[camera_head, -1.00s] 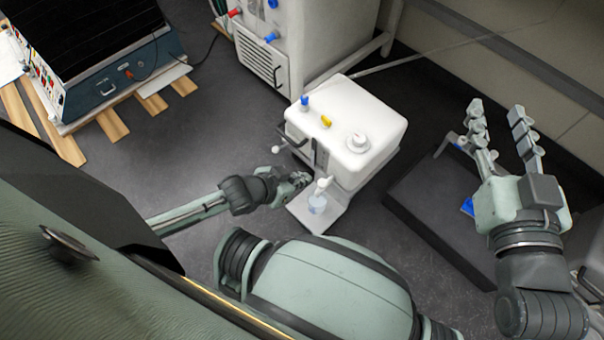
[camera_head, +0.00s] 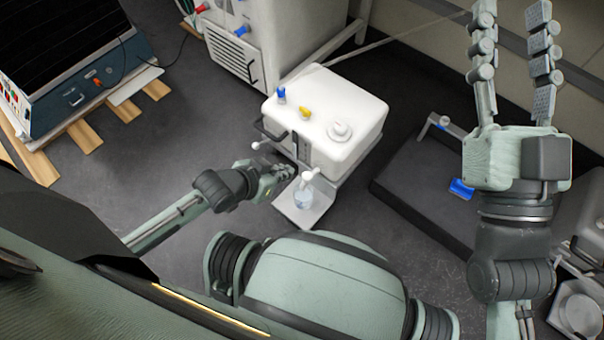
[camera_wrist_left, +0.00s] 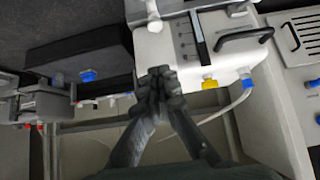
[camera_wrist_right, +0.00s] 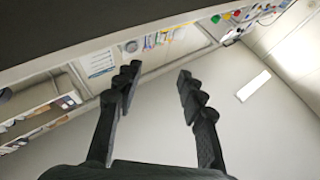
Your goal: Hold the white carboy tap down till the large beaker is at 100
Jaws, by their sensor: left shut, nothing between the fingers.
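The white carboy (camera_head: 345,105) stands in the middle of the head view, with its white tap (camera_head: 309,178) on the front. The tap also shows at the top of the left wrist view (camera_wrist_left: 152,14). The beaker (camera_head: 303,198) stands under the tap with some clear bluish liquid in it; its scale is too small to read. My left gripper (camera_head: 284,172) is shut and empty, close to the left of the tap; contact cannot be told. It shows shut in the left wrist view (camera_wrist_left: 158,78). My right gripper (camera_head: 510,22) is open, empty and raised at the right.
A dark flat platform (camera_head: 415,190) with a blue item (camera_head: 461,189) lies right of the carboy. A white cabinet unit (camera_head: 235,52) stands behind it. A blue-sided device (camera_head: 85,90) sits on wooden slats at the left. Floor between them is clear.

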